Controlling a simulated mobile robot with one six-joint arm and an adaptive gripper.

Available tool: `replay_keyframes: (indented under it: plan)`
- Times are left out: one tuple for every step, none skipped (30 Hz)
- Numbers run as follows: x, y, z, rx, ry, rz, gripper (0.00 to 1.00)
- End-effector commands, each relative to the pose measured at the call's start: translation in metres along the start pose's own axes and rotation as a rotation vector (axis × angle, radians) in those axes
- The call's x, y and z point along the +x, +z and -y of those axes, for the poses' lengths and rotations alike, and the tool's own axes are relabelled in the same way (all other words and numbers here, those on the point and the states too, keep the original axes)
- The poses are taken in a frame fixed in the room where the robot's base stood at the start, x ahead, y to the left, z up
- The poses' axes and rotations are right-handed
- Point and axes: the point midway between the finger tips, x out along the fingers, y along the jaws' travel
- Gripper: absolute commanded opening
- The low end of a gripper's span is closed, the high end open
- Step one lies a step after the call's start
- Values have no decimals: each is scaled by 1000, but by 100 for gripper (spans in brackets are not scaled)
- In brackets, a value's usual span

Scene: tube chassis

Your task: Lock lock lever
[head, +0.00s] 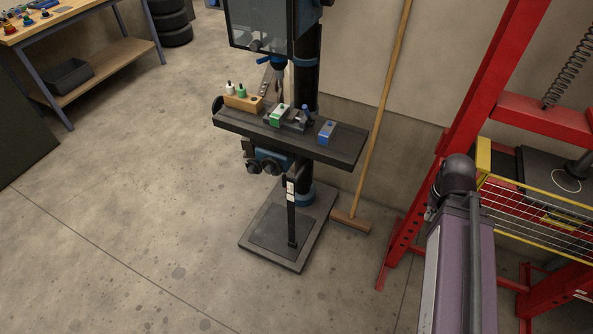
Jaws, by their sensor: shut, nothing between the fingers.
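A drill press stands on the floor in the head view, with a blue-grey head and a dark column (305,72). Its dark work table (341,143) carries a small vise (293,119). Under the table is a blue bracket with dark round knobs (265,163). A dark upright bar with white labels (291,212) runs down to the base plate. I cannot tell which of these parts is the lock lever, nor its position. My purple-grey arm link is at the lower right, well apart from the press. My gripper is not visible.
A wooden holder (242,104) with small bottles and a blue-and-grey block (327,132) sit on the press table. A broom (378,120) leans on the wall. A red frame (455,120) with yellow guard (540,203) stands right. A workbench (110,55) is upper left. Floor left and front is clear.

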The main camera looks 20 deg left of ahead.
Motion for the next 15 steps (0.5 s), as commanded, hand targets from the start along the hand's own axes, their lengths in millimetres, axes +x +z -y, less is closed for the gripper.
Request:
replay_keyframes:
  plan:
    - [2,-4,4,-2,5,-3,0]
    - [3,-6,6,-2,10,-6,0]
    - [4,-9,9,0,17,-9,0]
    - [6,-12,12,0,24,-13,0]
    - [7,-15,17,1,31,-16,0]
    - [9,-20,23,6,40,-22,0]
    - [10,-24,28,5,49,-27,0]
    - [12,-28,33,7,58,-33,0]
    - [14,-33,41,7,70,-42,0]
    - [16,-38,47,8,80,-50,0]
    - [18,-42,53,8,90,-58,0]
    - [20,-48,62,10,103,-69,0]
    - [22,-52,69,10,114,-79,0]
    - [23,-57,77,11,123,-88,0]
    - [25,-63,87,12,136,-103,0]
